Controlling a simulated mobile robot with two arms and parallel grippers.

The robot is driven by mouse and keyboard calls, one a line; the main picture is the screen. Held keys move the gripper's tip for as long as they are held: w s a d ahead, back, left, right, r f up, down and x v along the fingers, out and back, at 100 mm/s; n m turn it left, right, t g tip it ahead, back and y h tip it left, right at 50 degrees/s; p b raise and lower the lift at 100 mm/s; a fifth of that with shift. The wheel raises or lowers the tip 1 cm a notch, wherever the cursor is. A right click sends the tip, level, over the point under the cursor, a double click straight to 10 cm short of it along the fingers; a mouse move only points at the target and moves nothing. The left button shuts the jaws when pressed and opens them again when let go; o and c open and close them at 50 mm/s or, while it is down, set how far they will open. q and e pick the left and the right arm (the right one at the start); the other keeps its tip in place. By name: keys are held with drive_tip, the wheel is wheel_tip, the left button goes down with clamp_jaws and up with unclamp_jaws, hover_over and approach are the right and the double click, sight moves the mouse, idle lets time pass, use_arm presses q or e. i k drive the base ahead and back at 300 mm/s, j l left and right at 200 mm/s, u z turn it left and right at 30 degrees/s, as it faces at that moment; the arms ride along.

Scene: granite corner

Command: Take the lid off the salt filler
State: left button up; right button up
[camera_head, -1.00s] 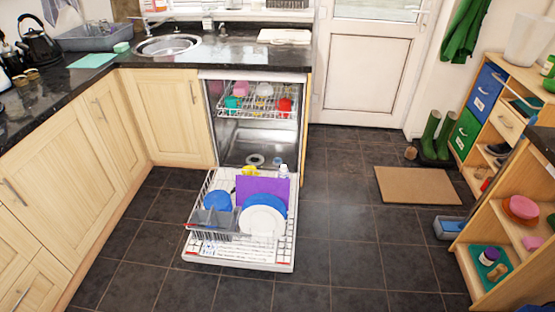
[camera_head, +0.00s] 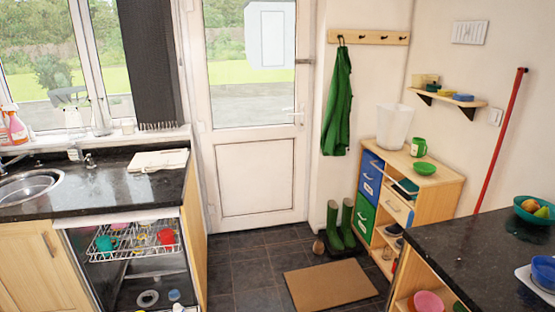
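The open dishwasher (camera_head: 75,245) stands under the counter at the lower left of the head view. On its tub floor is a pale round ring with a dark centre (camera_head: 148,298). Beside it, to the right, is a small blue round piece (camera_head: 174,295). One of these may be the salt filler or its lid, but they are too small to tell which. The lower rack and door are cut off by the bottom edge. Neither of my grippers is in view.
The upper rack (camera_head: 130,243) holds a teal cup (camera_head: 104,244) and a red cup (camera_head: 166,237). Dark floor (camera_head: 245,262) lies to the right, with a brown mat (camera_head: 331,285), green boots (camera_head: 341,225) and a wooden shelf unit (camera_head: 440,190). A dark counter (camera_head: 490,255) is at the right.

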sight(173, 294)
drive_tip(key=i+l, duration=0.2)
drive_tip(key=i, duration=0.3)
drive_tip(key=i+l+z, duration=0.15)
drive_tip(key=i, duration=0.35)
